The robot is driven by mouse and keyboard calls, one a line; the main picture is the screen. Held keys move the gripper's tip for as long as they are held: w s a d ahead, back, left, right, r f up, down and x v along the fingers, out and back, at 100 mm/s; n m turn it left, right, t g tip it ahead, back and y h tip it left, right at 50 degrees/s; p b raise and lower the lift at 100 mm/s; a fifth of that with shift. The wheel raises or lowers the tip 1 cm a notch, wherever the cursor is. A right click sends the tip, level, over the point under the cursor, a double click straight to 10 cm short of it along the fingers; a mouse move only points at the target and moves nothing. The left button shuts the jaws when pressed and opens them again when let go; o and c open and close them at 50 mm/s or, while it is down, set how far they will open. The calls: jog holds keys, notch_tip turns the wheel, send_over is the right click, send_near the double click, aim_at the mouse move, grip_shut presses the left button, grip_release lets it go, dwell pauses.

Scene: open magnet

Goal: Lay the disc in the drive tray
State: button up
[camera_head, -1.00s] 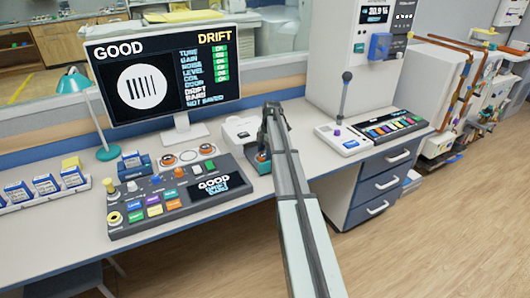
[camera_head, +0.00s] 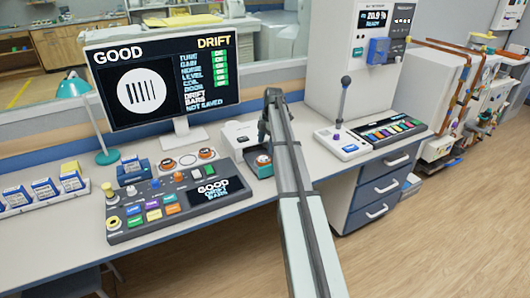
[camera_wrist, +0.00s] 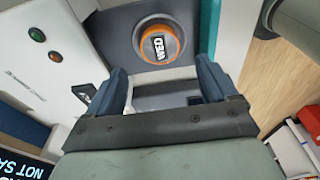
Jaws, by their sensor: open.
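The disc (camera_wrist: 158,44), round with an orange rim and a label, lies in the grey drive tray (camera_wrist: 122,22) in the wrist view. In the head view the tray (camera_head: 263,174) juts from the front of the white drive (camera_head: 238,133), with an orange-and-white disc (camera_head: 263,160) in it. My gripper (camera_wrist: 160,74) is open and empty, its two fingers apart and nearer the camera than the disc. In the head view my gripper (camera_head: 265,132) is above the tray, its fingertips partly hidden by my arm.
Two other orange-marked round pieces (camera_head: 168,163) (camera_head: 206,153) sit left of the drive. A button console (camera_head: 170,205) stands in front of them. A lever box (camera_head: 342,143) and a colour-key panel (camera_head: 392,129) stand to the right. The monitor (camera_head: 160,75) reads GOOD and DRIFT.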

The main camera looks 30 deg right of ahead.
jog(key=shift+d+r, duration=0.2)
jog(key=shift+r, duration=1.1)
jog(key=shift+d+r, duration=0.2)
jog(key=shift+r, duration=1.1)
jog(key=shift+c, duration=0.2)
